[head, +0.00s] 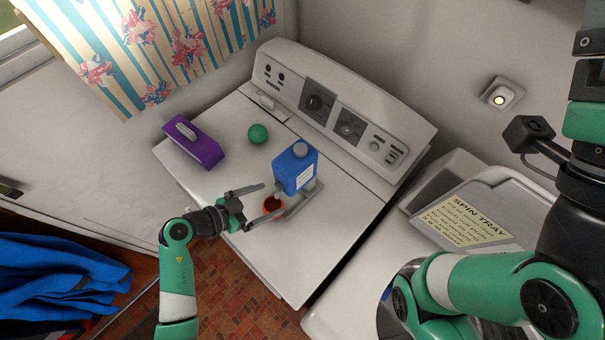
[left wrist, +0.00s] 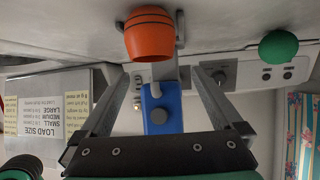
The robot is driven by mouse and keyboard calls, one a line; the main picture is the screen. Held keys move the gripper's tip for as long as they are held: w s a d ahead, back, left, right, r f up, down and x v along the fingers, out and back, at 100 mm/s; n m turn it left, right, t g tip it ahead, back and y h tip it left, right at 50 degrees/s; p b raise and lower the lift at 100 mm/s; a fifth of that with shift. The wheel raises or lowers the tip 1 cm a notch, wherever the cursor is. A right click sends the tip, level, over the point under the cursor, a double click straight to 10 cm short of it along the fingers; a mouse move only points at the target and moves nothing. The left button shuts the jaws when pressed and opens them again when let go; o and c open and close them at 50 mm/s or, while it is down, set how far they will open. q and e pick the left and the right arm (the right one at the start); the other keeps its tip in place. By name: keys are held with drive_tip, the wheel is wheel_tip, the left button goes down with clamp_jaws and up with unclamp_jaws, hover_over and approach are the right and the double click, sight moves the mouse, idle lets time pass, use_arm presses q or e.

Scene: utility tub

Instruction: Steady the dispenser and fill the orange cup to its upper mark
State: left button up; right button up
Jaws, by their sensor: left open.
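The blue dispenser (head: 294,168), with a grey cap and white label, stands upright on the white machine top (head: 345,205) beside a grey bracket (head: 303,200). Its pale spout points toward the orange cup (head: 272,204) at its front.
A green ball (head: 258,134) and a purple box (head: 194,142) sit on the machine top, left of the dispenser. A control panel (head: 345,110) rises behind. A second machine with a spin tray sign (head: 465,220) stands at right. Blue cloth (head: 60,275) lies at lower left.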

use_arm(q)
drive_tip(key=b+x, duration=0.3)
drive_tip(key=b, duration=0.1)
drive_tip(key=b+x, duration=0.2)
drive_tip(key=b, duration=0.1)
drive_tip(key=shift+w+d+f+b, duration=0.15)
drive_tip(key=shift+f+b, duration=0.2)
drive_tip(key=shift+f, duration=0.2)
drive_tip(key=shift+w+d+f, duration=0.15)
drive_tip(key=shift+w+d, duration=0.25)
drive_tip(key=shift+d, duration=0.2)
drive_tip(key=shift+w+d+f, duration=0.2)
drive_tip(key=shift+w+d, duration=0.25)
drive_tip(key=shift+d, duration=0.2)
drive_tip(key=shift+w+d+f, duration=0.25)
drive_tip(key=shift+d, duration=0.15)
clamp_jaws()
unclamp_jaws()
drive_tip(key=shift+r, duration=0.1)
